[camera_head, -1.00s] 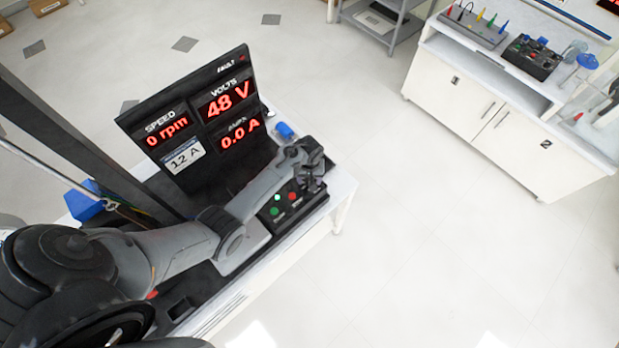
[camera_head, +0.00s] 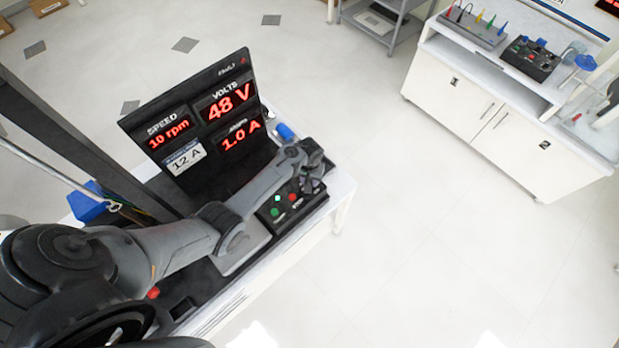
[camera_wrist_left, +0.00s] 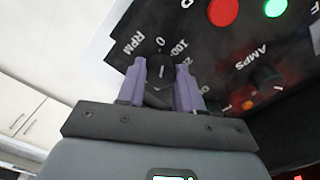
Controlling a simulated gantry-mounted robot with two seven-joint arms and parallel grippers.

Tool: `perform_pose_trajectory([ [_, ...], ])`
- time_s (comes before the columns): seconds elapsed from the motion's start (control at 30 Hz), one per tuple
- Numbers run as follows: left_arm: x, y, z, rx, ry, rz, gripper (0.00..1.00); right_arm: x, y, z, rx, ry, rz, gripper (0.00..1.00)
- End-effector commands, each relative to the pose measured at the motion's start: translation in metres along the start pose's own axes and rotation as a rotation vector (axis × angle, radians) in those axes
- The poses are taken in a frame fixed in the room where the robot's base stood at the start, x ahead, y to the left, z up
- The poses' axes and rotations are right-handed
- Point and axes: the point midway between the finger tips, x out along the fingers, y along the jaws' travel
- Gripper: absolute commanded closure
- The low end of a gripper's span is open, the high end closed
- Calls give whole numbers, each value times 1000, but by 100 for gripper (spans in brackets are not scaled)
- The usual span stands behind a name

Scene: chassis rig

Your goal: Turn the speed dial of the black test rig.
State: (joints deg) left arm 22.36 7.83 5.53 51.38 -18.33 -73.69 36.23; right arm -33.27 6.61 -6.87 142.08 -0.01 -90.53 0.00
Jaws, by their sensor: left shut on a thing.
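The black test rig (camera_head: 150,118) stands on a white table, with a display panel reading 10 rpm, 48 V and 1.0 A. Its speed dial (camera_wrist_left: 160,70) is a black knob with a white pointer line, on a face marked RPM, 0 and 100. My left gripper (camera_wrist_left: 160,88) is shut on the dial, with one purple finger on each side of it. In the head view my left gripper (camera_head: 312,168) is at the right end of the rig's control box, and it hides the dial there. My right gripper is not in view.
A green button (camera_head: 276,212) and a red button (camera_head: 293,198) sit on the box beside my gripper. An AMPS knob (camera_wrist_left: 265,78) is to the right in the wrist view. A white cabinet (camera_head: 490,110) stands far off, with clear floor between.

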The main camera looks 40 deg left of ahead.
Motion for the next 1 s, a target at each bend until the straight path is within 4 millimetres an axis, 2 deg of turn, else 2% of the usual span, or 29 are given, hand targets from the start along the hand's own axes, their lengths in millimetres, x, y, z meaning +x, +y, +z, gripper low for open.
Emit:
perform_pose_trajectory([
  [0.4,-1,-1,0,392,-2,-1,95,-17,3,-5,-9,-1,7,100],
  [1.0,0,-1,0,959,0,-2,95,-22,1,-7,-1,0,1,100],
])
